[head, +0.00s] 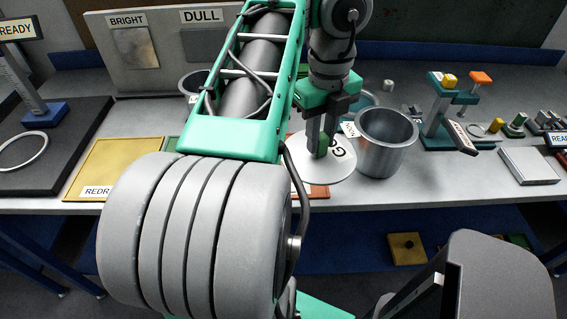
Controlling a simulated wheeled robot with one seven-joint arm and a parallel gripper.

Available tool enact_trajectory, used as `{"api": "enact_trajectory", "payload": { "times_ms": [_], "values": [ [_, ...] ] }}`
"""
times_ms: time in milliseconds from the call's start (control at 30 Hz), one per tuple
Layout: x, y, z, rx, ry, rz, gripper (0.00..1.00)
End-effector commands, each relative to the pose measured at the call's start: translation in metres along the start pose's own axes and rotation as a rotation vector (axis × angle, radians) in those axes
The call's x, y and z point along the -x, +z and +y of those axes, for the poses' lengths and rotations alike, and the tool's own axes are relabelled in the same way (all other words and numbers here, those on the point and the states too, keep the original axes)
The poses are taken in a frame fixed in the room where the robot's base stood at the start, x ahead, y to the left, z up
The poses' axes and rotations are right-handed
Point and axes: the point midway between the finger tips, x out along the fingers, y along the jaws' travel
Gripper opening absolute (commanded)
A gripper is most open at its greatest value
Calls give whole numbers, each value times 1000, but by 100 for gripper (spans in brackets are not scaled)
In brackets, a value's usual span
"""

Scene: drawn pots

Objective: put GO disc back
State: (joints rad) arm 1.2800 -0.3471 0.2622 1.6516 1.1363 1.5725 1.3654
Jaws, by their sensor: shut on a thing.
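The disc looks roughly level, in front of the back row of the bench and over part of a reddish-brown mat (318,191). Whether the disc touches the mat or hangs above it I cannot tell. My arm hides much of the bench to the left of the disc.
A grey metal pot (386,145) stands close to the right of the disc. A yellow tray (115,170) marked "REDR" lies at left. A green stand (447,110) and small blocks are at right. A panel (165,50) with "BRIGHT" and "DULL" labels stands behind.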

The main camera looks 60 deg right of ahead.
Motion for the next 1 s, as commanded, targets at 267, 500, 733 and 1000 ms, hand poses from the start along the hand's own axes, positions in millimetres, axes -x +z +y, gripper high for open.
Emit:
{"api": "enact_trajectory", "payload": {
  "times_ms": [267, 500, 733, 1000],
  "values": [
    [-25, 35, 2, -63, 1, 2, 0],
    [-68, 98, 7, -65, 0, 1, 0],
    [-92, 124, 9, -67, -1, -1, 0],
    [-134, 133, 10, -67, -1, -2, 0]
  ]
}}
